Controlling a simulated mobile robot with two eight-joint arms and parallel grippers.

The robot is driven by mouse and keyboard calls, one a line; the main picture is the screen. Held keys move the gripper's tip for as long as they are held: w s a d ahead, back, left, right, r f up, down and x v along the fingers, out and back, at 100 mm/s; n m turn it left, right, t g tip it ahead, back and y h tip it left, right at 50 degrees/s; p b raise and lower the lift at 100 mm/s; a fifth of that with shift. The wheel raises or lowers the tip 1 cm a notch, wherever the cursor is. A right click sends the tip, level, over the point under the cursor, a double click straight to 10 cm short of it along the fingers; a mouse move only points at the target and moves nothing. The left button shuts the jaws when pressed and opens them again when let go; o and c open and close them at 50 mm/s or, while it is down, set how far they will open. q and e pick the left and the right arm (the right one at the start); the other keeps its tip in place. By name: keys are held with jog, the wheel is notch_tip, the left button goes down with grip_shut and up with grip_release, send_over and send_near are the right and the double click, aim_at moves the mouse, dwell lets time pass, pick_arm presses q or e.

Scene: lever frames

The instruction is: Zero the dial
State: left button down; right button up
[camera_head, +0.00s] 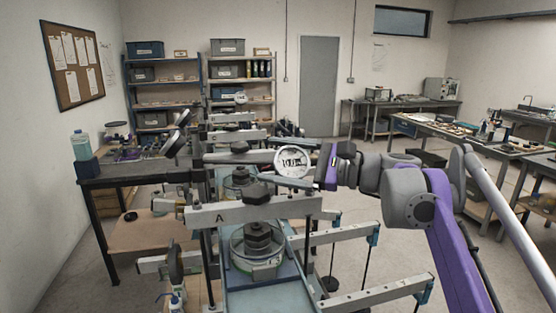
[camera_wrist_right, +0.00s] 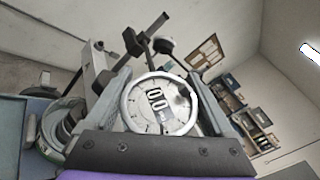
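The dial (camera_head: 292,162) is a round white face with a metal rim and dark digits, above the lever frame marked A (camera_head: 252,209). It also shows large in the right wrist view (camera_wrist_right: 158,105), tilted; its reading is too small to tell. My right gripper (camera_head: 293,168) reaches it from the right. In the right wrist view, the fingers of my right gripper (camera_wrist_right: 160,95) stand wide apart, one on each side of the dial. They look open, with the rim close to both; contact is not clear. My left gripper is not in view.
A round cell with dark weights (camera_head: 258,245) stands below the frame. Lever beams (camera_head: 340,235) stick out to the right and front. More frames stand close behind. A side table (camera_head: 130,170) is at the left, shelves (camera_head: 240,80) at the back. Open floor lies beyond my right arm.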

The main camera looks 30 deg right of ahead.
jog(key=c, duration=0.8)
jog(key=shift+r+m+t+p, duration=0.2)
jog(key=shift+m+t+p, duration=0.15)
jog(key=shift+m+t, duration=0.15)
jog(key=shift+w+d+m+t+h, duration=0.1)
jog(key=shift+m+t+h, duration=0.2)
jog(key=shift+m+t, duration=0.1)
jog(key=o, duration=1.1)
jog(key=v, duration=1)
jog(key=shift+s+d+b, duration=0.2)
jog(key=shift+s+b, duration=0.1)
jog(key=shift+s, duration=0.05)
